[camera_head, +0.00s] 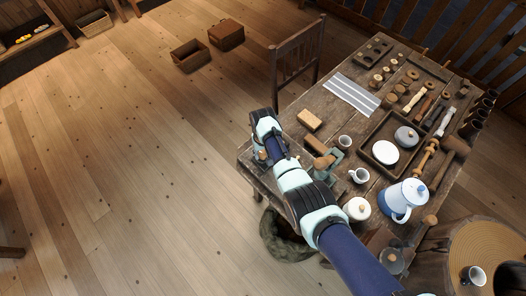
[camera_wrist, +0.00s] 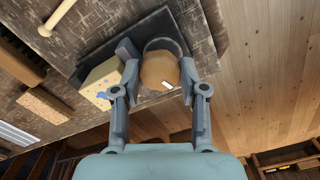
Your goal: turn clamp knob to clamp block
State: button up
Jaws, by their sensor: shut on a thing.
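In the wrist view the round wooden clamp knob (camera_wrist: 160,69) sits between the two fingers of my gripper (camera_wrist: 158,74), which is shut on it. The knob has a small white mark on its face and a dark ring behind it. A pale wooden block (camera_wrist: 102,80) with a blue mark lies just left of the left finger, beside the dark clamp base (camera_wrist: 108,42). I cannot tell whether the block is pressed tight. In the head view my gripper is at the table's near left corner, and my arm hides most of the clamp.
A chair (camera_head: 297,60) stands at the table's back left. Open floor lies left.

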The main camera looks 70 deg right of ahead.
aim_at(263, 153)
jog(key=m, duration=0.4)
jog(key=shift+m, duration=2.2)
jog(key=o, duration=0.9)
jog(key=shift+c, duration=0.2)
notch_tip(263, 153, up, 12)
